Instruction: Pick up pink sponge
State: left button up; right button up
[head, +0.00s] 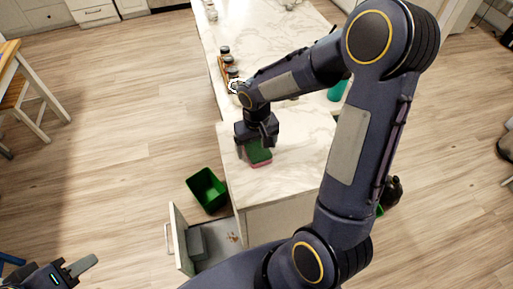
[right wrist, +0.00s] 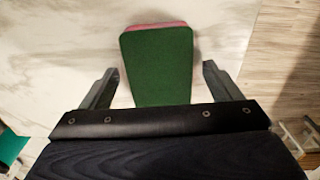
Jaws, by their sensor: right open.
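The pink sponge (head: 259,161) lies on the marble counter, with a green scouring layer on top and a pink edge below. In the right wrist view the green top (right wrist: 158,65) faces me, with a strip of pink at its far edge. My right gripper (head: 256,145) is open over the near end of the counter. Its two fingers (right wrist: 160,88) stand either side of the sponge, with a gap on each side. I cannot tell how far above the counter the fingertips are. My left gripper (head: 72,275) is at the lower left corner, partly cut off, away from the counter.
The marble counter (head: 290,170) is bare around the sponge. Small jars (head: 231,72) stand in a wooden rack along its left edge. An open drawer (head: 183,238) juts out below the counter's near end. A green bin (head: 207,190) stands on the floor beside it.

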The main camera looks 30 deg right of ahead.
jog(key=shift+s+f, duration=0.1)
jog(key=shift+f, duration=0.15)
jog(key=c, duration=1.1)
jog(key=shift+o, duration=0.2)
jog(key=shift+r, duration=0.1)
jog(key=shift+r, duration=0.55)
jog(key=w+a+r+b, duration=0.2)
jog(key=w+a+r, duration=0.7)
jog(key=w+r, duration=0.1)
jog(key=shift+w+a+r, duration=0.15)
jog(key=shift+w+r, duration=0.15)
jog(key=shift+r, duration=0.6)
